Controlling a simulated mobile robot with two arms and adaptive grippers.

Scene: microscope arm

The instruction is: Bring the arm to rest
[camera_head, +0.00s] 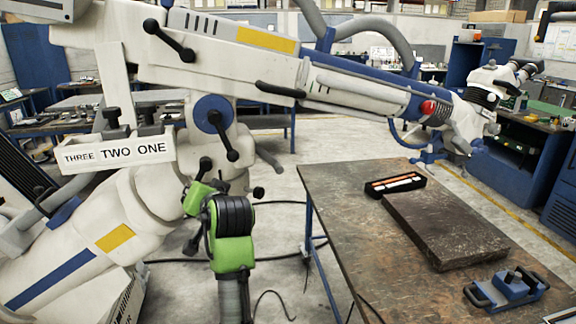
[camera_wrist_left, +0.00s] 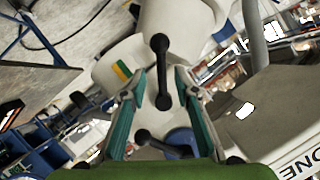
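The microscope arm (camera_head: 330,83) is white with blue and yellow markings. It reaches right and slopes down to a microscope head (camera_head: 487,82) beyond the table. Black levers sit on its upper part (camera_head: 168,40) and its blue hub (camera_head: 213,118). My left gripper (camera_head: 200,188) is below that hub, partly hidden by its own green wrist. In the left wrist view the teal fingers (camera_wrist_left: 160,85) are apart. A black double-knobbed lever (camera_wrist_left: 161,72) shows between them, with gaps at both sides; its depth is unclear. The blue hub (camera_wrist_left: 182,140) also shows there. My right gripper is out of view.
A dark worn table (camera_head: 345,215) stands at right. It carries a dark slab (camera_head: 445,230), a black case (camera_head: 395,184) with light items and a blue handled device (camera_head: 507,288). Cables lie on the floor. A "THREE TWO ONE" box (camera_head: 115,152) is at left.

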